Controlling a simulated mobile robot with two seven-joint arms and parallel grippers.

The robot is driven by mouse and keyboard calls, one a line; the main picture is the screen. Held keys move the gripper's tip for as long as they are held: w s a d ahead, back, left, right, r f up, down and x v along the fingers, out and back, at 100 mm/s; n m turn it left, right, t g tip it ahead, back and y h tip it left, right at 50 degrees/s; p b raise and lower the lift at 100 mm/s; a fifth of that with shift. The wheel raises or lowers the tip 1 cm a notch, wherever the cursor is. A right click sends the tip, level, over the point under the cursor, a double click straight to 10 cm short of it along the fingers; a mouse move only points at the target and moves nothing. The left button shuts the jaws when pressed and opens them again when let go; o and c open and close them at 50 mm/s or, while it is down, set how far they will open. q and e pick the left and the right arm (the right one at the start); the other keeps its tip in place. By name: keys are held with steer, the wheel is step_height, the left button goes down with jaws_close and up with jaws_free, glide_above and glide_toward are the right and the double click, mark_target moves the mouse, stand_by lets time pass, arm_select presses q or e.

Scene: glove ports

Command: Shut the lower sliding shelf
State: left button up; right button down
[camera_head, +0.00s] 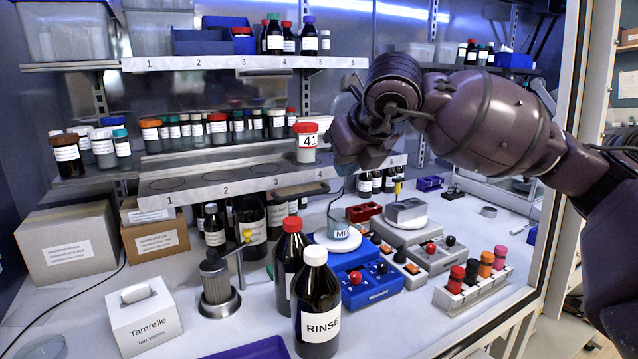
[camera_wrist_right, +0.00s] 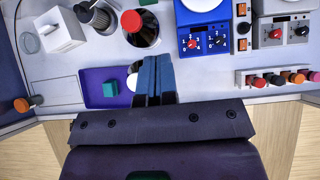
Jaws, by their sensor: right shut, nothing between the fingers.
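The lower sliding shelf (camera_head: 240,186) is a grey metal board with a numbered front edge and round marks on top. It stands out forward of the row of bottles behind it. My left gripper is not in view.
The upper shelf (camera_head: 230,63) holds bins and bottles. On the bench below stand a RINSE bottle (camera_head: 316,310), a red-capped brown bottle (camera_head: 290,260), a blue stirrer (camera_head: 372,285) and a wipes box (camera_head: 143,315). A purple tray (camera_wrist_right: 95,98) lies at the bench front.

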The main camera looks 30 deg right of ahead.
mark_target(315, 191)
steer(key=x, duration=0.4)
steer(key=w+x, duration=0.1)
steer(key=x, duration=0.3)
steer(key=r+x, duration=0.1)
steer(key=x, duration=0.3)
steer(key=shift+w+p, duration=0.2)
steer(key=shift+p, duration=0.1)
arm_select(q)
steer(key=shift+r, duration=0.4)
arm_select(e)
steer(key=shift+w+f, duration=0.2)
steer(key=shift+w, duration=0.5)
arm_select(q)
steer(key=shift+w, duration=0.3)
